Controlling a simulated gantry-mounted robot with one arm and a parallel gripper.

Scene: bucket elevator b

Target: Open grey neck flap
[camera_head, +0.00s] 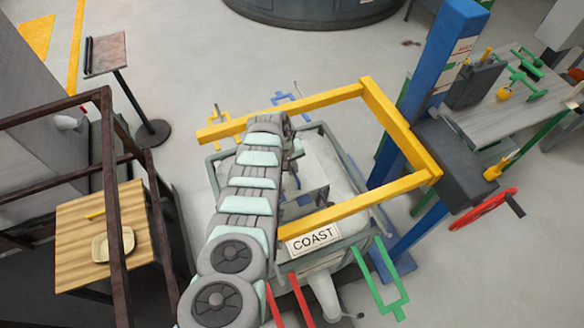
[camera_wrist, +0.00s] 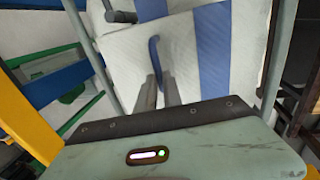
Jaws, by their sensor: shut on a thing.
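In the wrist view, a curved blue handle (camera_wrist: 154,46) stands on a pale grey-white panel (camera_wrist: 188,60) with a blue stripe (camera_wrist: 213,45). The two grey fingers of my gripper (camera_wrist: 158,82) are close together, one on each side of the handle's lower end, and shut on it. I cannot tell for sure whether this panel is the grey neck flap. In the head view, my arm reaches up into the yellow frame (camera_head: 335,212) over a pale bagged unit (camera_head: 340,170). My fingertips and the handle are hidden there.
The yellow bars pass close around my arm, fixed to a blue post (camera_head: 440,60). A dark brown frame (camera_head: 112,200) and wooden board (camera_head: 75,235) stand left. Open floor lies between.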

